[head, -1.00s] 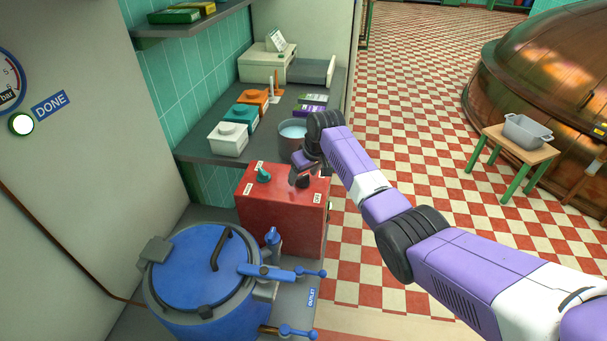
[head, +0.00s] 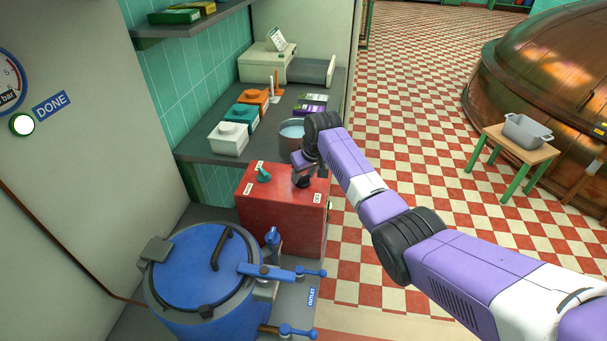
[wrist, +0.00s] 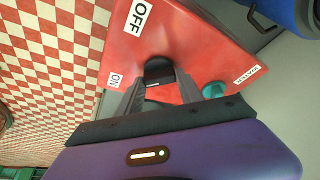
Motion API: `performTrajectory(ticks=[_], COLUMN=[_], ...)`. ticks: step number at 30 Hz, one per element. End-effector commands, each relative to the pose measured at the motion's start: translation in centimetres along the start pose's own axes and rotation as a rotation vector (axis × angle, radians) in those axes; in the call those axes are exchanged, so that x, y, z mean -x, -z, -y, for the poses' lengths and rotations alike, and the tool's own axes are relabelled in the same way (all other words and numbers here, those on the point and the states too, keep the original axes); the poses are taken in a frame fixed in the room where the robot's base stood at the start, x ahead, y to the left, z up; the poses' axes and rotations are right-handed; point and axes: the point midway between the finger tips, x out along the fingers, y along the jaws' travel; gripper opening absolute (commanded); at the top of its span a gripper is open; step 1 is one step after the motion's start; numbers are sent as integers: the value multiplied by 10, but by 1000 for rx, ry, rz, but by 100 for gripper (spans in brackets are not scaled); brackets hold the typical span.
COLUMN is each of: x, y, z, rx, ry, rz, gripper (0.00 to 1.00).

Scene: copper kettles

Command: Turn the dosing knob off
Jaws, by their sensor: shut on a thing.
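The red control box (head: 280,213) stands at the end of the grey counter. A black knob (head: 303,183) is on its top right; in the wrist view this knob (wrist: 158,70) sits between my fingertips. My gripper (wrist: 161,82) is shut on it from above. In the wrist view an OFF label (wrist: 139,16) is above the knob and an ON label (wrist: 115,80) is to its left. I cannot tell which label the knob points to. A teal knob (head: 264,174) is on the left of the box top, apart from my gripper.
A blue lidded vessel (head: 200,270) with blue valve handles (head: 296,332) stands in front of the box. A metal pot (head: 292,133) and several coloured containers are on the counter (head: 200,150) behind. The checkered floor to the right is open beneath my arm.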

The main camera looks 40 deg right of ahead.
Motion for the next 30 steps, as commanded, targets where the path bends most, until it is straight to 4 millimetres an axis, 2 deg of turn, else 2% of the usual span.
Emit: performTrajectory(ticks=[8, 30], x=[1, -6], y=[1, 2], z=[3, 6], rx=[-188, -839], ry=[-77, -347], rz=[0, -1], gripper=[3, 3])
